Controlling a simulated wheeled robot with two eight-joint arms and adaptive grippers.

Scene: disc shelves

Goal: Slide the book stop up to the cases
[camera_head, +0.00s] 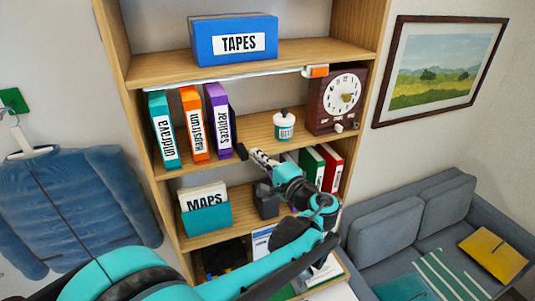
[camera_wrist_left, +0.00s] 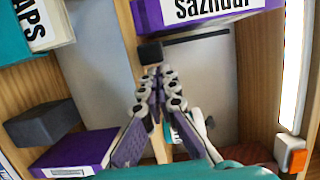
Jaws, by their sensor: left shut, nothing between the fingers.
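Three upright cases stand in a row on the middle shelf: a teal case (camera_head: 163,130), an orange case (camera_head: 194,123) and a purple case (camera_head: 217,121). The purple case also shows at the top of the left wrist view (camera_wrist_left: 205,10). The dark book stop (camera_head: 242,152) is just right of the purple case, with its small black block at the shelf front; the block also shows in the left wrist view (camera_wrist_left: 150,52). A narrow gap seems to lie between them. My left gripper (camera_head: 252,154) is shut and empty, its tips (camera_wrist_left: 154,76) close to the block; contact is unclear.
Below are a teal maps box (camera_head: 205,217), a dark grey block (camera_wrist_left: 42,124) and green and red binders (camera_head: 312,166). A blue tapes box (camera_head: 233,39) is above.

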